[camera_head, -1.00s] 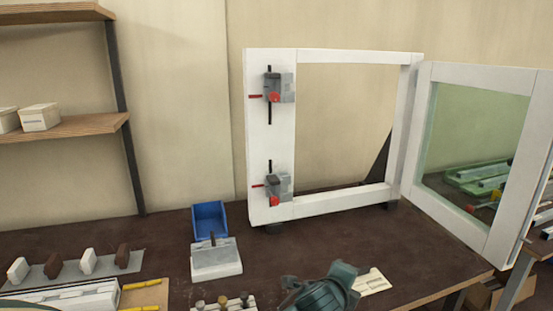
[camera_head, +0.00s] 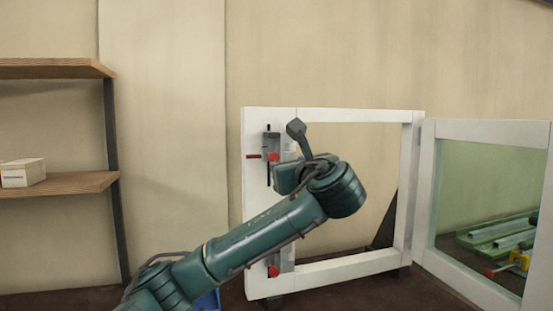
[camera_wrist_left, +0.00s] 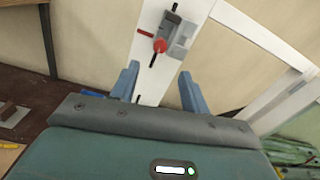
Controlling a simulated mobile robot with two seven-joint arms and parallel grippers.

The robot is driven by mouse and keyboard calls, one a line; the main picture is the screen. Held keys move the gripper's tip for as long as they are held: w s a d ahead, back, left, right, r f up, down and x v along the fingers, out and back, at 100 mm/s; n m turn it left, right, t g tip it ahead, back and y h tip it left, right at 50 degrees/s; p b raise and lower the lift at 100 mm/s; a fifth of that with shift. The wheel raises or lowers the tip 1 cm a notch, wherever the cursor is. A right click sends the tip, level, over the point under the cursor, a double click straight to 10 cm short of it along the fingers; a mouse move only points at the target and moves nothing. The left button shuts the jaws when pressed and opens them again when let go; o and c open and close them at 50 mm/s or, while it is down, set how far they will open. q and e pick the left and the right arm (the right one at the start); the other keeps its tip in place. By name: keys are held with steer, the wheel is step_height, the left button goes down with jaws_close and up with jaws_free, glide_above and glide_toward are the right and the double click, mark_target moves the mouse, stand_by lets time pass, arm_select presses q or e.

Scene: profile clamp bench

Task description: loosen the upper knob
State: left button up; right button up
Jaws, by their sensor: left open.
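The upper clamp (camera_head: 271,143) sits on the white frame's left post (camera_head: 256,200), with a red upper knob (camera_head: 273,157) on its front and a red lever to the left. My left arm rises from the lower left, its wrist just right of and below this clamp; its fingers are hidden in the head view. In the left wrist view my left gripper (camera_wrist_left: 159,72) is open and empty. The upper knob (camera_wrist_left: 159,45) shows beyond and between the fingertips, apart from them. My right gripper is not in view.
The lower clamp's red knob (camera_head: 273,271) shows below my forearm. A hinged glazed panel (camera_head: 486,215) stands at the right. A shelf (camera_head: 60,184) with a box (camera_head: 22,173) stands at the left. A blue bin (camera_head: 207,301) is mostly hidden by my arm.

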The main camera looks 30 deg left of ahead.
mark_target(275, 158)
arm_select(q)
steer(key=p+x, duration=0.2)
steer(key=x, duration=0.7)
steer(key=shift+w+a, duration=0.2)
steer(key=shift+w, duration=0.05)
steer(key=shift+w+a, duration=0.35)
steer(key=shift+a, duration=0.05)
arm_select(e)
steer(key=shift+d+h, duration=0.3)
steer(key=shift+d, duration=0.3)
arm_select(q)
steer(key=shift+c, duration=0.6)
steer(key=c, duration=0.6)
steer(key=shift+c, duration=1.4)
steer(key=shift+f, duration=0.1)
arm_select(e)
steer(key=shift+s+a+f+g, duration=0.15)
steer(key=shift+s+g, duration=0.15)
